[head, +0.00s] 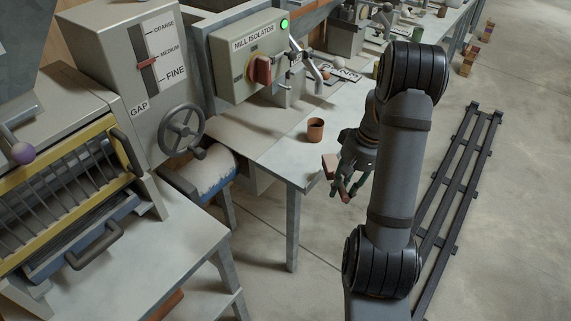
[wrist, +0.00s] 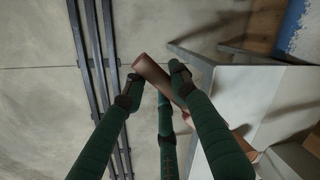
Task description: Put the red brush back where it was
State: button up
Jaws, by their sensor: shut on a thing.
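My gripper (head: 345,184) hangs in the air just off the right edge of the grey table (head: 272,148). In the wrist view its dark green fingers (wrist: 154,88) are closed around a reddish-brown handle-like piece, which I take to be the red brush (wrist: 150,70). The brush slants between the fingers, and its far part is partly hidden by them. In the head view parts of the brush (head: 329,165) show beside the fingers, small and partly covered. I cannot make out its bristles.
An orange-brown cup (head: 316,130) stands on the table near the gripper. The mill isolator box (head: 250,57) with a red knob is behind it. A gap control box with a handwheel (head: 181,128) is at left. Dark floor rails (head: 457,190) run at right, with open floor around.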

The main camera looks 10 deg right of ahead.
jog(key=shift+f, duration=0.65)
jog(key=p, duration=0.4)
send_over(292, 182)
jog(key=shift+f, duration=1.95)
jog(key=o, duration=1.2)
jog(key=r, duration=0.4)
jog(key=d+r, duration=0.1)
jog(key=r, duration=0.3)
jog(key=d+r, duration=0.1)
jog(key=r, duration=0.3)
jog(key=shift+s+d, duration=0.15)
jog(key=shift+s, duration=0.1)
